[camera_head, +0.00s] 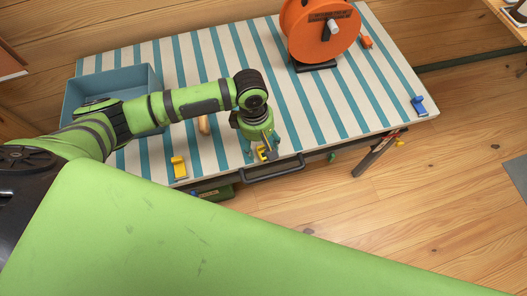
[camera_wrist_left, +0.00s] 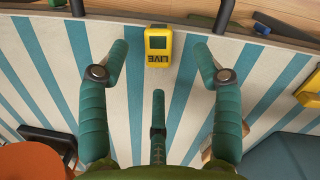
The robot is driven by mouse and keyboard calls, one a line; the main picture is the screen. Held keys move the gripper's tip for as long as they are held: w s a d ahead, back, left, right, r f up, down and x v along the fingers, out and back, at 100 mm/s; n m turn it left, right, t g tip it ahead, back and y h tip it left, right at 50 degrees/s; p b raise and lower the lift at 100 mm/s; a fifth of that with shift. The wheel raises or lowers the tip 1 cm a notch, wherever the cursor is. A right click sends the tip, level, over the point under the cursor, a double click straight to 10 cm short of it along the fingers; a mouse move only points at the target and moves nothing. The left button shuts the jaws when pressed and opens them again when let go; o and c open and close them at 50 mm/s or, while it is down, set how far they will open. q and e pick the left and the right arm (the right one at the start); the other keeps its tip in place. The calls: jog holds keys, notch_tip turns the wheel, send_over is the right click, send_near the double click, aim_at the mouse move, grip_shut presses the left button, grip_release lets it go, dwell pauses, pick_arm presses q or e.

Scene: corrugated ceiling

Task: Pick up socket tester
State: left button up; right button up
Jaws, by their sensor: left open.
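The socket tester (camera_wrist_left: 158,47) is a small yellow block with a dark grey window and the word LIVE, lying on the striped table near its front edge in the left wrist view. In the head view a bit of yellow, likely the tester (camera_head: 263,153), shows at my left gripper (camera_head: 264,145), which partly hides it. My left gripper (camera_wrist_left: 160,62) is open, pointing down, with its teal fingers spread on either side of the tester and apart from it. My right gripper is not in view.
A blue bin (camera_head: 154,80) stands at the table's left, and an orange cable reel (camera_head: 319,33) at the back. A yellow piece (camera_head: 179,168) lies at the front left, and a blue one (camera_head: 418,105) at the right corner. A dark handle (camera_head: 272,178) juts from the front edge.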

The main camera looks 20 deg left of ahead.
aim_at(263, 152)
pick_arm(q)
jog(key=f, duration=0.3)
jog(key=shift+s+d+f, duration=0.1)
jog(key=shift+d+f, duration=0.1)
jog(key=shift+d, duration=0.1)
jog(key=shift+c, duration=0.4)
jog(key=c, duration=1.2)
jog(key=shift+r, duration=0.1)
